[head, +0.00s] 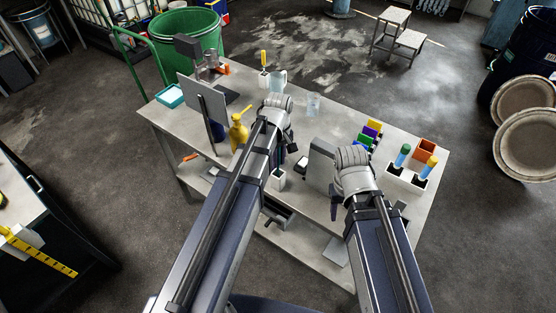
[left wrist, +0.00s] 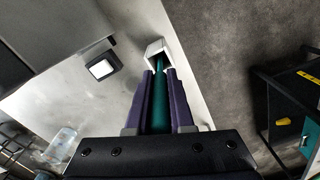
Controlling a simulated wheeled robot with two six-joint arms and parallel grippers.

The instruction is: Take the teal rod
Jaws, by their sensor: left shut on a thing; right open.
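The teal rod (left wrist: 160,108) lies between the purple fingers of my left gripper (left wrist: 160,78) in the left wrist view. The gripper is shut on it. The rod's far end reaches into the opening of a small white square holder (left wrist: 154,48), just beyond the fingertips. I cannot tell how deep it sits. In the head view the white holder (head: 276,182) stands by the table's near edge, below my left wrist, and my left arm mostly hides the rod.
The grey table (head: 330,112) carries a yellow bottle (head: 238,134), a clear jug (head: 279,79), a glass (head: 313,104), a grey upright box (head: 319,165), a colored rack (head: 368,137) and a white holder with blue and yellow-handled tools (head: 408,181).

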